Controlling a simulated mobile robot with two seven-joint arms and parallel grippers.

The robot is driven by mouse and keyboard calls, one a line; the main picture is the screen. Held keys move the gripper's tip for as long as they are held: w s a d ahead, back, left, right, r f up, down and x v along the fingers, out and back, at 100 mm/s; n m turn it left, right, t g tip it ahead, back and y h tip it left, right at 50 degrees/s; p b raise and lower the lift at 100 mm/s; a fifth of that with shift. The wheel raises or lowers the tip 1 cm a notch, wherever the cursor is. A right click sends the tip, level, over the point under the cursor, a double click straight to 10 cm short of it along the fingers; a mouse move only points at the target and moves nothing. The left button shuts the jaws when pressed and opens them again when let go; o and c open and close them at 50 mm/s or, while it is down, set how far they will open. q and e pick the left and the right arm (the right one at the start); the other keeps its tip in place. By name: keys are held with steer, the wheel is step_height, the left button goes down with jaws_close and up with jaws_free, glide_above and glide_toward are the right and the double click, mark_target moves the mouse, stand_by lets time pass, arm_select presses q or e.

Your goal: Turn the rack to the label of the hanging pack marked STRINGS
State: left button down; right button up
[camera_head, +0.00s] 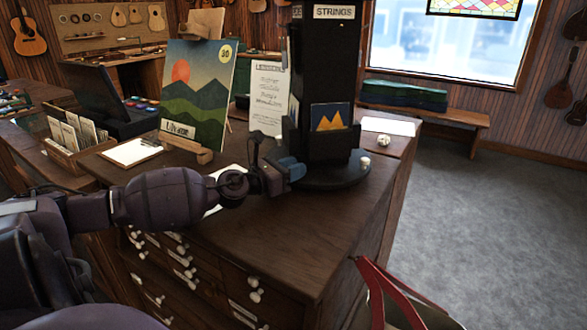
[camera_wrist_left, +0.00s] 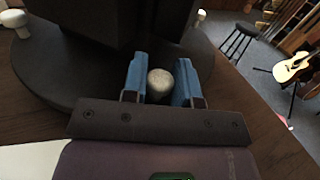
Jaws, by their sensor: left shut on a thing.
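The rack (camera_head: 330,75) is a dark upright column on a round base (camera_head: 335,182) on the wooden counter. A white STRINGS label (camera_head: 334,12) is at the top of the face towards the head camera. A blue card with yellow peaks (camera_head: 331,117) sits in a pocket lower on that face. The edge of another label shows on the left side face. My left gripper (camera_head: 290,170) is at the base's left front rim. In the left wrist view its blue fingers (camera_wrist_left: 160,82) are shut on a pale round knob (camera_wrist_left: 160,83). My right gripper is out of view.
White paper (camera_head: 388,126) lies to the right. A red-handled bag (camera_head: 400,295) is at the front right.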

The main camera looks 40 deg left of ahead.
arm_select(q)
steer(key=c, duration=1.2)
jaws_free()
steer(key=shift+s, duration=0.1)
steer(key=v, duration=0.9)
steer(key=shift+s+f+b, duration=0.1)
steer(key=shift+b, duration=0.3)
steer(key=shift+s+a, duration=0.15)
steer(key=shift+s, duration=0.55)
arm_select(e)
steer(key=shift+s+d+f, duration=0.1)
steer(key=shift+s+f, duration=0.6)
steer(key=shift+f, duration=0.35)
